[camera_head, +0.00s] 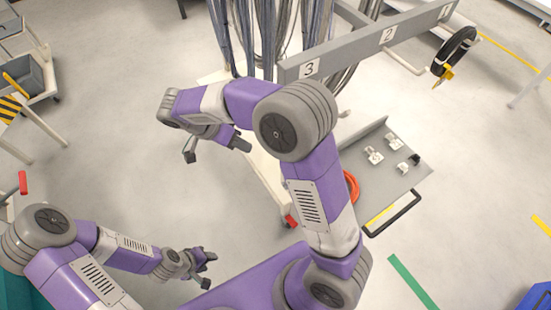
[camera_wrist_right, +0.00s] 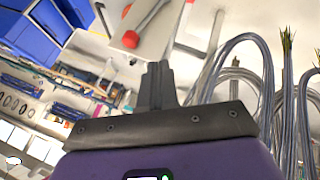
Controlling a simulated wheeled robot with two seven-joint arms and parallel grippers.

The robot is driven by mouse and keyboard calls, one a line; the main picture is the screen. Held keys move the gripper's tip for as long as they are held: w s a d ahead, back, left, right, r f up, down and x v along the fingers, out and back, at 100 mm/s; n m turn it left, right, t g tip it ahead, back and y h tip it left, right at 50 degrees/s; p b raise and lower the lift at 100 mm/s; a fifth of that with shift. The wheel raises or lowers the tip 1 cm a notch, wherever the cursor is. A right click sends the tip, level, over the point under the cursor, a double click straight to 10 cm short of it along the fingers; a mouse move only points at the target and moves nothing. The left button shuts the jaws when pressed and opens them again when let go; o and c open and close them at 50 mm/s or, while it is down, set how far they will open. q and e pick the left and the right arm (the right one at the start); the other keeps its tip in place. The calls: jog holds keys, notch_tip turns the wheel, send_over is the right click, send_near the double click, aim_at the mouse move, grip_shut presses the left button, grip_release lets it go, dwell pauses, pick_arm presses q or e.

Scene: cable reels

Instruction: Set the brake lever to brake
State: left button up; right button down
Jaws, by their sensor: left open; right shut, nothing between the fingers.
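A red-tipped piece (camera_head: 290,221) sits low at the near end of the pale cart, partly beside my right arm; I cannot tell for sure whether it is the brake lever. In the right wrist view a grey lever with a red end (camera_wrist_right: 131,39) lies over a pale plate, beyond my fingers. My right gripper (camera_head: 241,144) is shut and empty above the cart; its closed fingers (camera_wrist_right: 157,84) also show in the right wrist view, apart from the lever. My left gripper (camera_head: 208,262) is open and empty at lower left, over the floor.
Grey cables (camera_head: 285,30) hang behind my right arm beside a numbered grey rail (camera_head: 375,40). A black coil (camera_head: 455,50) hangs at the right end. A grey tray (camera_head: 395,180) with small parts and a red ring (camera_head: 351,188) lie right of my arm.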

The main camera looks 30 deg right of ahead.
jog(key=shift+f, duration=0.1)
jog(key=s+d+f, duration=0.5)
jog(key=d+f, duration=0.2)
jog(key=f, duration=0.1)
jog(key=shift+s+d, duration=0.25)
jog(key=shift+d, duration=0.1)
jog(key=shift+f, duration=0.15)
